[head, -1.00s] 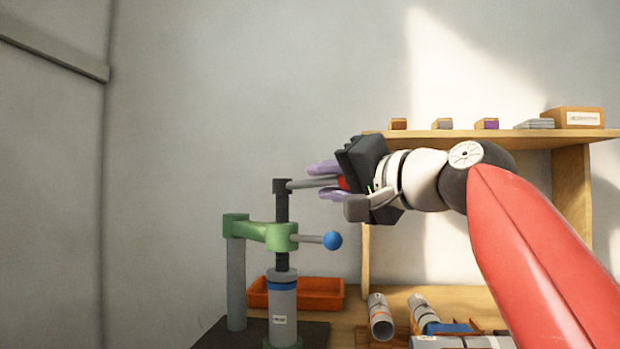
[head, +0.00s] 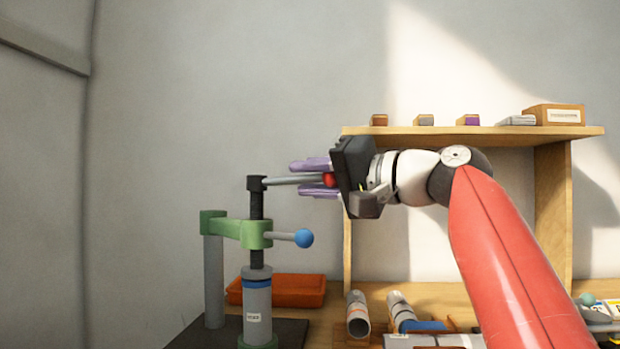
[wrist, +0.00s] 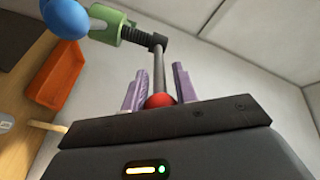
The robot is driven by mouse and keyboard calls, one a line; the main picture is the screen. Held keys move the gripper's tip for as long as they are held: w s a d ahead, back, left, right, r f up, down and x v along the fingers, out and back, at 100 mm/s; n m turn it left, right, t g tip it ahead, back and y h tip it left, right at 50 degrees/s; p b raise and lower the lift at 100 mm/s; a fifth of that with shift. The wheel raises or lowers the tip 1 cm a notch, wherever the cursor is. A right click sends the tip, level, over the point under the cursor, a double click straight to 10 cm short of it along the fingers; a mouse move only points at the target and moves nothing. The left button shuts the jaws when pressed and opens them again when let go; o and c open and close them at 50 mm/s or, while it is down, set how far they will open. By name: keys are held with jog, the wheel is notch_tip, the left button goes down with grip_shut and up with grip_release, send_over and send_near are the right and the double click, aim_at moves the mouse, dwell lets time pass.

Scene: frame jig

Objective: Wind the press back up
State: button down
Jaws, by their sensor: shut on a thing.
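The press (head: 258,232) stands at the left in the head view, with a green bracket on a grey post. Its black screw (head: 257,205) stands upright through the bracket, well above it. A grey crank bar (head: 288,181) runs from the screw's top to a red knob (head: 330,180). My gripper (head: 312,178), with purple fingers, is shut on the crank handle at its red-knob end. In the wrist view the red knob (wrist: 160,100) sits between the fingers. A blue ball on a bar (head: 303,238) sticks out of the bracket below. A grey cylinder with a blue band (head: 257,300) stands under the screw.
An orange tray (head: 290,291) lies behind the press on the wooden bench. Tubes (head: 358,312) lie right of it. A wooden shelf (head: 470,138) with small boxes stands behind my arm. The air left of the screw is clear.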

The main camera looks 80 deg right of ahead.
jog(key=c, duration=1.5)
grip_release()
jog(key=shift+d+f, duration=0.15)
jog(key=shift+f, duration=0.25)
jog(key=shift+o, duration=0.2)
jog(key=shift+r, duration=0.1)
jog(key=shift+r, duration=0.15)
jog(key=shift+s, duration=0.1)
jog(key=v, duration=0.7)
jog(key=shift+s, duration=0.35)
